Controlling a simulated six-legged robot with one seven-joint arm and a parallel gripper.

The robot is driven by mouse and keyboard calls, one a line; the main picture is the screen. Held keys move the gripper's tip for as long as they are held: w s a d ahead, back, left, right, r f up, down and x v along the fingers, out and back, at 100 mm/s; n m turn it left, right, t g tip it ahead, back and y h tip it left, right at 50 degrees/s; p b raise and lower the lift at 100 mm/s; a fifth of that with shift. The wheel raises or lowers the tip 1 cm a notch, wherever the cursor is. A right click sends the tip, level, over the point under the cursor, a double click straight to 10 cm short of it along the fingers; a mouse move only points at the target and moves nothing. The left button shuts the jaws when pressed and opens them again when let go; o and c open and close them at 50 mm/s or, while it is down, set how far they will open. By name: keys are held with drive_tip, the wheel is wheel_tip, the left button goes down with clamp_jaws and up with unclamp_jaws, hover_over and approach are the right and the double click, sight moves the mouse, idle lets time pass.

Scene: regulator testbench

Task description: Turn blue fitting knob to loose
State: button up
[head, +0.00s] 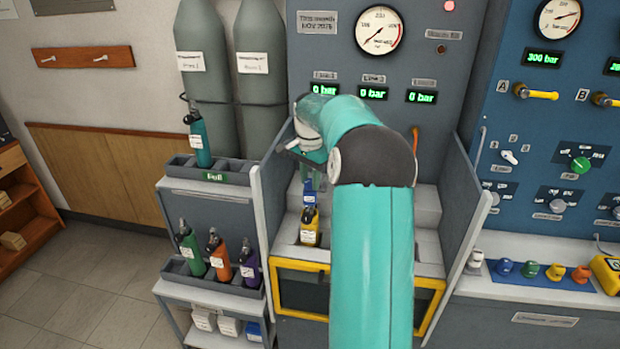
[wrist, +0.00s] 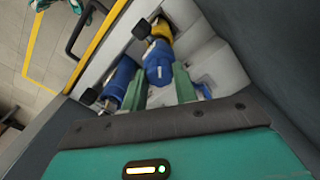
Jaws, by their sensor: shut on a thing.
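The blue fitting (wrist: 157,62) is in the wrist view, up against a yellow bottle (wrist: 162,30). My gripper (wrist: 159,80) has its two green fingers on either side of the blue fitting and is shut on it. In the head view the blue fitting (head: 309,198) is a small blue patch just above the yellow bottle (head: 309,228), which stands upright in the bay. My gripper (head: 311,180) comes down from above, partly hidden by my arm. The knob's markings and its turn cannot be read.
Side panels (head: 272,205) and a yellow-framed front (head: 295,290) bound the bay. Another blue cylinder (wrist: 120,82) lies close left of my fingers in the wrist view. A rack of bottles (head: 232,275) stands left. Colored fittings (head: 530,269) sit on the right bench.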

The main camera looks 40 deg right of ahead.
sight(310, 181)
drive_tip(key=n, duration=0.9)
drive_tip(key=shift+n, duration=0.3)
idle(1.2)
drive_tip(key=o, duration=1)
wheel_tip(310, 181, up, 14)
drive_tip(key=shift+f, duration=0.1)
